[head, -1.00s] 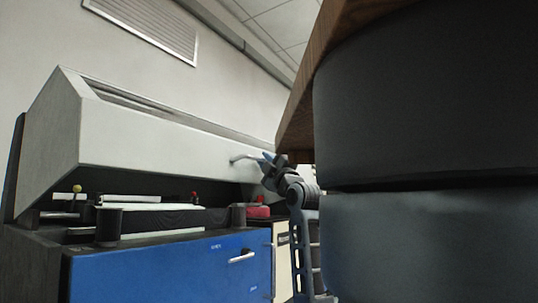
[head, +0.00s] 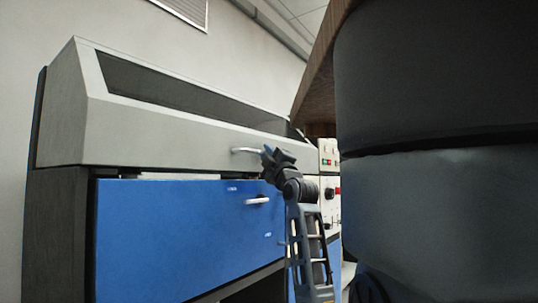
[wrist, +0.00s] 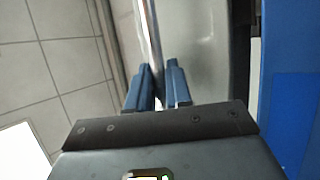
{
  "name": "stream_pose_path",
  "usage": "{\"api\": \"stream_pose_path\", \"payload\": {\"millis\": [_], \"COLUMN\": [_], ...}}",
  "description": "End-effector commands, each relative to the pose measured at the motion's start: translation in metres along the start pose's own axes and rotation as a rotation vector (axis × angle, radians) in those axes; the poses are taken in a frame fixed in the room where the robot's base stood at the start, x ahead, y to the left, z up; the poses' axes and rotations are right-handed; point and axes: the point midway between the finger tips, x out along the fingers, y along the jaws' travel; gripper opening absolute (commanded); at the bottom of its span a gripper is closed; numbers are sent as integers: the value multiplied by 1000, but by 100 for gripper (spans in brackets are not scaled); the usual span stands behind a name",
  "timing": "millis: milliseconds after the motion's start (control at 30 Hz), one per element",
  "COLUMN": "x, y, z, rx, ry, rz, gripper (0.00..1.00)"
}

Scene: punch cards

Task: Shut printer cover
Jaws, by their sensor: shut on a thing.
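The printer cover (head: 170,146) is a light grey hood with a dark window along its sloped top. It lies low over the blue printer body (head: 180,232), with a narrow gap showing along part of its lower edge. A metal bar handle (head: 243,150) sticks out from the cover's front, towards its right end. My gripper (head: 270,152) is at this handle. In the wrist view its two blue fingers (wrist: 161,88) are shut on the handle (wrist: 151,40), one on each side. The cover (wrist: 208,50) shows right of the handle there.
A second white handle (head: 258,200) is on the blue front panel below. A control panel with coloured buttons (head: 330,160) stands right of the printer. A large dark rounded object (head: 435,110) and a wooden edge (head: 322,70) fill the right side.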

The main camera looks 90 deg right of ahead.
Motion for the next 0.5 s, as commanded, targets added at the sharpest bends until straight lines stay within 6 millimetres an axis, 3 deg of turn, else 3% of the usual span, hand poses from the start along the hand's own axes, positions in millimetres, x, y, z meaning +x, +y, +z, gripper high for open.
{"api": "stream_pose_path", "payload": {"millis": [33,233,267,300,500], "x": [-1,-1,-1,-1,-1], "y": [-13,-16,-17,-17,-18], "z": [0,0,0,0,0], "rx": [6,8,8,8,8], "ry": [0,0,0,0,0], "rz": [-25,-32,-32,-33,-34], "gripper": [0,0,21,25,25]}}
